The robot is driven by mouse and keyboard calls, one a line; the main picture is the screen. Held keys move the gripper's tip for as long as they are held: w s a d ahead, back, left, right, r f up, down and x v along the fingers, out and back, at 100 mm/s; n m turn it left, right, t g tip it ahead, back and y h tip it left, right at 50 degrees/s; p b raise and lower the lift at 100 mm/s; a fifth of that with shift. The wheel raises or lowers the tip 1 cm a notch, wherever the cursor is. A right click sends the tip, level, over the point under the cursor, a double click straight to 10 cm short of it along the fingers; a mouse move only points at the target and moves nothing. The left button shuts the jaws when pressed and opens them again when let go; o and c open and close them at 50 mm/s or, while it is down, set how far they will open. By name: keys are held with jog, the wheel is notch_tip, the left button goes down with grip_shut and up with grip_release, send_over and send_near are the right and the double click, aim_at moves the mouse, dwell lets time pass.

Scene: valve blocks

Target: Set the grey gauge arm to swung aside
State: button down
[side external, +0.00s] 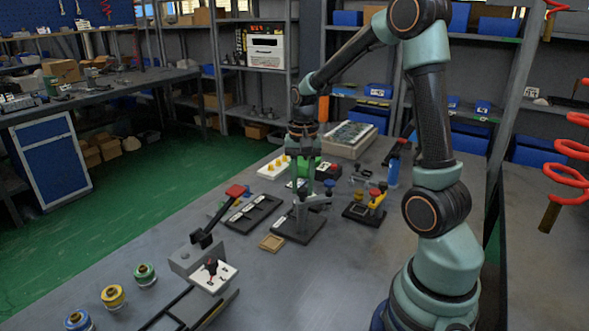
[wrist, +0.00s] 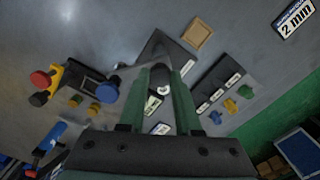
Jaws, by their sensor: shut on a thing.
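The grey gauge arm (side external: 316,200) stands on a dark base plate (side external: 299,230) near the middle of the bench. My gripper (side external: 304,188) points down over it from above. In the wrist view my gripper (wrist: 161,76) has its two green fingers close together, shut on a dark rounded end of the gauge arm (wrist: 160,75). The dark base plate (wrist: 178,52) shows beyond the fingertips. The fingers hide much of the gauge arm and its label, so its exact setting is hard to tell.
A red-handled lever (side external: 235,191) and a dark labelled plate (side external: 252,214) stand to the left. A block with yellow, red and blue parts (side external: 368,205) is close on the right. A small tan tray (side external: 271,242) lies in front. The bench's front right is clear.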

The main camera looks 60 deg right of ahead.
jog(key=shift+r+m, duration=0.1)
jog(key=shift+m, duration=0.2)
jog(key=c, duration=0.6)
grip_release()
notch_tip(320, 180, up, 12)
dwell(0.4)
